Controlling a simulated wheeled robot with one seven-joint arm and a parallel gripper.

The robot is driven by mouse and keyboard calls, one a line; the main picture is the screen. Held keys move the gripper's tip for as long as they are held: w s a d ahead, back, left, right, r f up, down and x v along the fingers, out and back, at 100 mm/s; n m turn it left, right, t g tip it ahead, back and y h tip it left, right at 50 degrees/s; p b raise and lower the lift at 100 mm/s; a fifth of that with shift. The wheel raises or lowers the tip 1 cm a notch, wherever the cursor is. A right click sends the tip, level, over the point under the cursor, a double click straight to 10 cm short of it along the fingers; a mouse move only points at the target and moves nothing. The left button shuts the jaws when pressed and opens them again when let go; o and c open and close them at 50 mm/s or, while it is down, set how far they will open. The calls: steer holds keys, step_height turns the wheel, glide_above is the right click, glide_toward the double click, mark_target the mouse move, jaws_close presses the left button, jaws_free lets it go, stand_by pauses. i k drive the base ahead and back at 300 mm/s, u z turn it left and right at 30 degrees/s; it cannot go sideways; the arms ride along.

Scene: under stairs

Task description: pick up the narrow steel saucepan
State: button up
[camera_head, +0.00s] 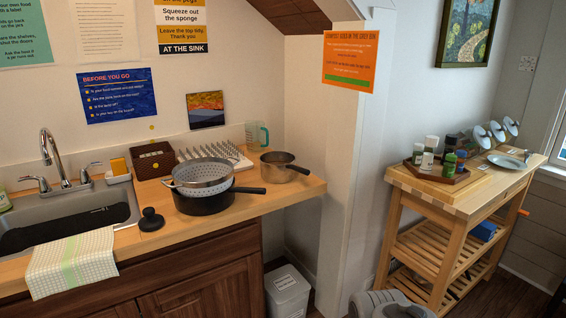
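The narrow steel saucepan (276,172) stands upright on the wooden counter (245,210), near its right end. Its dark handle points right, toward the counter's right edge. To its left, a wider black pan (205,204) has a grey colander (203,182) resting in its top. The black pan's handle points right and passes in front of the steel saucepan's base. My gripper is not in view; only a grey and white rounded part, probably my arm, shows at the bottom edge.
A spiked drying rack (215,155) and a clear jug (257,134) stand behind the pans. A white wall end rises right of the counter. A wooden cart (440,205) with bottles stands further right. A white bin (287,290) is on the floor below.

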mark_target(276, 167)
steer(key=u, duration=0.3)
steer(key=i, duration=0.8)
steer(key=u, duration=1.15)
steer(key=i, duration=0.45)
steer(key=u, duration=0.4)
